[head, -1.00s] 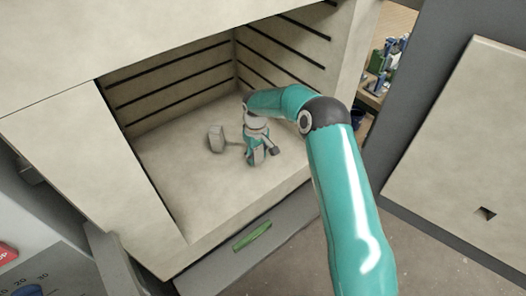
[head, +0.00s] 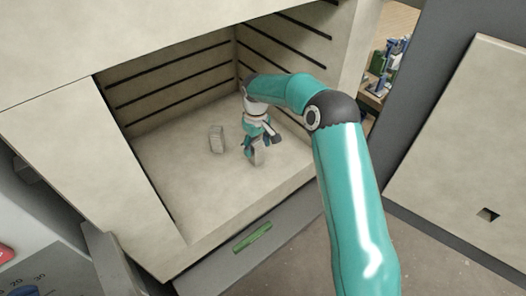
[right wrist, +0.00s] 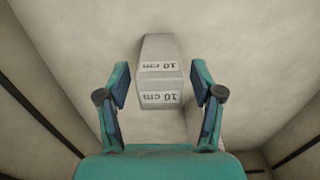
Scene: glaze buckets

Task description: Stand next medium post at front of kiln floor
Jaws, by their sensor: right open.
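A pale grey post (head: 258,153) stands on the kiln floor (head: 205,188), toward the right of the chamber. In the right wrist view this post (right wrist: 160,75) carries two "10 cm" labels. A second pale post (head: 217,139) stands to its left, apart from it. My right gripper (head: 262,143) is inside the kiln, over the first post, pointing down. It is open, and its fingers (right wrist: 160,92) lie on either side of the post with gaps showing. The gripper partly hides the post's upper part in the head view. My left gripper is out of view.
Kiln walls with dark grooves (head: 170,80) close in at the left, back and right. A grey ledge with a green handle (head: 253,237) lies below the opening. The floor at the chamber's front and left is clear. A cluttered shelf (head: 380,75) stands outside, right.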

